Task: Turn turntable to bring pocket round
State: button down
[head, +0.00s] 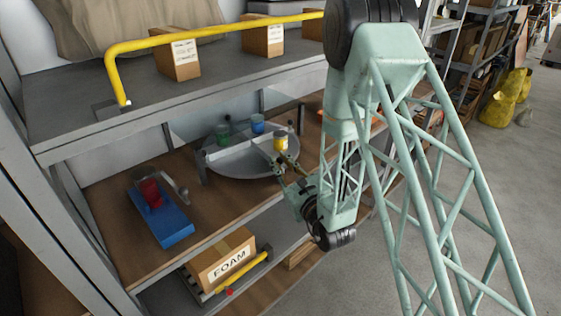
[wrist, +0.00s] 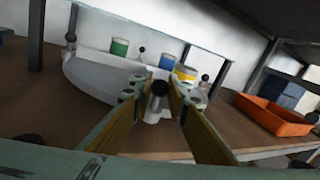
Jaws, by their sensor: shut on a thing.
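The round grey turntable (head: 238,165) stands on the wooden shelf, with pale dividers across its top. It also shows in the wrist view (wrist: 92,78). A green pot (head: 222,134) and a blue pot (head: 257,124) sit toward its back; a yellow-banded pot (head: 281,141) sits at its right. My gripper (head: 284,176) is at the turntable's front right rim. In the wrist view, its fingers (wrist: 157,92) stand either side of a black-topped knob (wrist: 159,88) on a pale block and are shut on it. The fingers partly hide the rim.
A blue-based tool with a red part (head: 163,215) stands left on the shelf. An orange tray (wrist: 268,114) with blue boxes lies at right in the wrist view. A yellow rail (head: 200,33) and upper shelf (head: 85,112) overhang. A FOAM box (head: 222,262) sits below.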

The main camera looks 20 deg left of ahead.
jog(key=c, duration=2.5)
grip_release()
jog(key=shift+c, duration=0.2)
jog(key=shift+d, duration=0.1)
jog(key=v, duration=1.2)
